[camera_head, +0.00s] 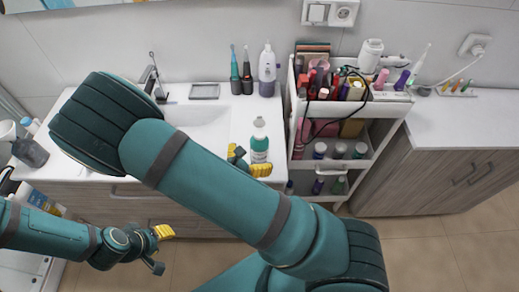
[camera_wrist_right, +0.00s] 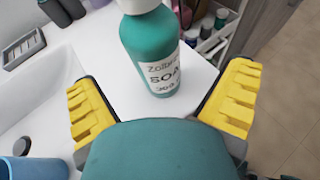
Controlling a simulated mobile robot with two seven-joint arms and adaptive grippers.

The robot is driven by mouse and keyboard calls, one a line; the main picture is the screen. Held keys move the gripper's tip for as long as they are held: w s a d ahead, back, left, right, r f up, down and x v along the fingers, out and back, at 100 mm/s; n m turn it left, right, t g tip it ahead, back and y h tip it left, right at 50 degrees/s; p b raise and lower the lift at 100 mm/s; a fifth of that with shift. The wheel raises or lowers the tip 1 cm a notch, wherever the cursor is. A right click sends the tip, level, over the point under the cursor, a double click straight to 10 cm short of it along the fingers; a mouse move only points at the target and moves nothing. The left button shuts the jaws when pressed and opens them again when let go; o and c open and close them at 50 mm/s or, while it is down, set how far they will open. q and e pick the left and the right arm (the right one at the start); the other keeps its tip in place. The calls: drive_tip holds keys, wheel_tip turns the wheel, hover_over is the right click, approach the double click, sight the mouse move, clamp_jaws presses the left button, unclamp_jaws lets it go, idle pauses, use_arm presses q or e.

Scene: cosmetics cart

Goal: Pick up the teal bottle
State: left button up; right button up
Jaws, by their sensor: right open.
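The teal bottle (camera_head: 260,141), with a white top and a white label, stands upright near the front of the white sink counter (camera_head: 208,98). In the right wrist view the bottle (camera_wrist_right: 150,45) shows large, with its label reading "SOAP" in part and its top cut off by the frame. My right gripper (camera_head: 250,163) is open just in front of the bottle. Its two yellow fingers (camera_wrist_right: 162,95) are spread to either side, with the bottle ahead between them and not gripped. My left gripper (camera_head: 159,249) is at the lower left, open and empty, away from the bottle.
A white cart (camera_head: 297,150) full of cosmetics stands right of the bottle. The sink (camera_head: 200,120) lies left. My right arm hides part of the counter.

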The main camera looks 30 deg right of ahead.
drive_tip(key=x, duration=0.5)
drive_tip(key=shift+w+d, duration=0.2)
drive_tip(key=shift+w, duration=0.25)
drive_tip(key=c, duration=1.4)
